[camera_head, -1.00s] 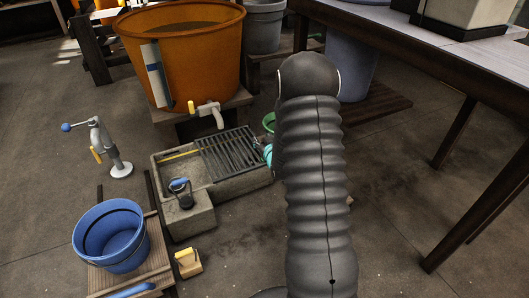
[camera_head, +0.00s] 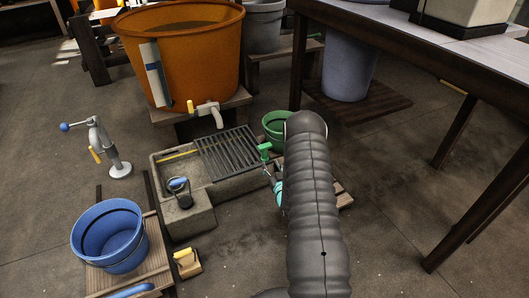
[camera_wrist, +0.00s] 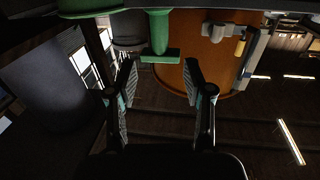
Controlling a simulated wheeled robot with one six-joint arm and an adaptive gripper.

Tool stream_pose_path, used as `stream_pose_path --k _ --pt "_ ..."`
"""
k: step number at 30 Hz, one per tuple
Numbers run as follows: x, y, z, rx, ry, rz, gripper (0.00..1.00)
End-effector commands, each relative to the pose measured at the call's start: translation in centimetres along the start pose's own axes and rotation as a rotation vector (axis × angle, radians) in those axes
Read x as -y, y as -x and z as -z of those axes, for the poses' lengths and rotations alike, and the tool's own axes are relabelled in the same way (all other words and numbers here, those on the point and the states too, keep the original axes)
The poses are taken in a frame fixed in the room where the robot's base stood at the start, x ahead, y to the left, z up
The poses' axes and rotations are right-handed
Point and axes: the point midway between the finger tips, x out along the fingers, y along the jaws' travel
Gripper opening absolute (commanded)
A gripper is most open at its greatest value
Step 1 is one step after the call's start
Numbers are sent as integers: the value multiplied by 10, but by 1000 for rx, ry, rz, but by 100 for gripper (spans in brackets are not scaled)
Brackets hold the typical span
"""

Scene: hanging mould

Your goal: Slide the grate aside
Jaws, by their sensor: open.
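The dark slatted grate (camera_head: 228,150) lies across the right part of the grey stone trough (camera_head: 170,164). A green T-shaped handle (camera_head: 264,150) stands at the grate's right edge, in front of a green pail (camera_head: 277,127); I cannot tell which it is fixed to. My gripper (camera_head: 270,177) is just below and right of the handle, partly hidden by my arm. In the wrist view my gripper (camera_wrist: 160,76) is open and empty, its two fingers spread. The green handle (camera_wrist: 159,38) shows beyond the fingertips, roughly centred between them, and apart from them.
An orange tub (camera_head: 178,55) with a tap (camera_head: 210,113) stands behind the trough. A blue bucket (camera_head: 110,235) sits on a low wooden stand at front left. A black-handled weight (camera_head: 178,190) sits on the trough's front block. A dark table (camera_head: 430,50) stands at right.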

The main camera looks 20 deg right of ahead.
Motion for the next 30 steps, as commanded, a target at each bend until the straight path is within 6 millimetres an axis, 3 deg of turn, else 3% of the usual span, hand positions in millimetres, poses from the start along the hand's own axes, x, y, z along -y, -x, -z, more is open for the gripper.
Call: stream_pose_path --k 9,15,29,30 --pt "0 -60 -2 0 1 1 51" --pt "0 -87 -1 0 0 -1 51" --pt "0 -99 0 2 0 -1 51" --pt "0 -99 0 2 0 -1 46"
